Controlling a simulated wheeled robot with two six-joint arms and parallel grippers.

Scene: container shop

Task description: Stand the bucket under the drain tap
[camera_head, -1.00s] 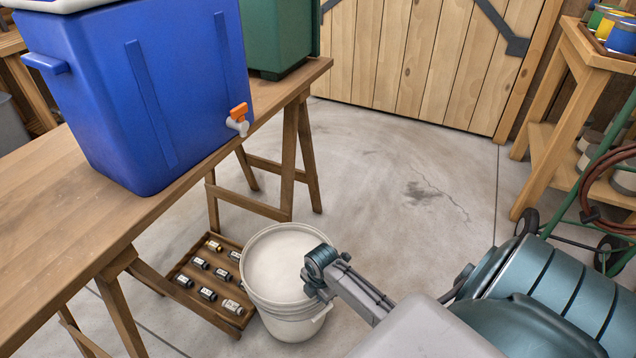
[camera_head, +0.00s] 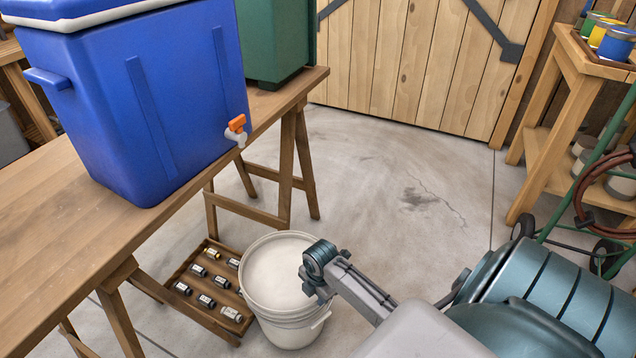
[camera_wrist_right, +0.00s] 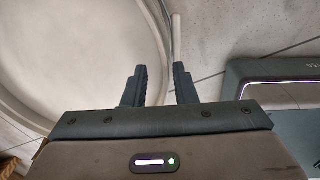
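The off-white bucket (camera_head: 290,325) stands upright on the floor beside the trestle table, nearer to me than the drain tap and to its right. The drain tap (camera_head: 236,131), with an orange handle and pale spout, sticks out low on the blue cooler (camera_head: 130,110), near the table's edge. My right gripper (camera_head: 314,285) is at the bucket's right rim. In the right wrist view its fingers (camera_wrist_right: 160,85) are apart, with the bucket's rim (camera_wrist_right: 153,45) running toward the gap between them; I cannot tell whether they touch it. My left gripper is out of view.
A wooden tray (camera_head: 173,270) of small dark cylinders lies directly left of the bucket. The table's trestle legs (camera_head: 287,165) stand behind it. A green container (camera_head: 273,40) sits beside the cooler. A green-framed cart (camera_head: 567,205) stands at right. The floor (camera_head: 400,180) in the middle is clear.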

